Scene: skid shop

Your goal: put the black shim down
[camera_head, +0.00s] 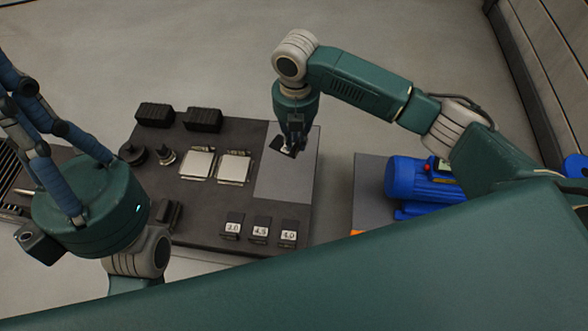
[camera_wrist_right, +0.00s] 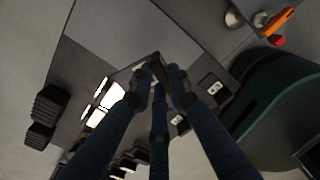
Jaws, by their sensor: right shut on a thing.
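My right gripper (camera_head: 288,147) is shut on the black shim (camera_head: 276,143), a small dark piece at its fingertips. It hangs over the upper part of a light grey pad (camera_head: 285,182) on the dark bench top. In the right wrist view the blue fingers (camera_wrist_right: 157,72) close together around the shim, which they largely hide. I cannot tell whether the shim touches the pad. My left gripper (camera_head: 50,135) shows at the far left, its blue fingers pointing up and left. Its fingertips are not clearly visible.
Black blocks with number labels (camera_head: 260,229) stand along the near edge. Two silver plates (camera_head: 197,164) lie left of the pad, with two black ribbed blocks (camera_head: 203,119) behind. A blue motor (camera_head: 418,180) sits right, across a gap. The pad's lower part is clear.

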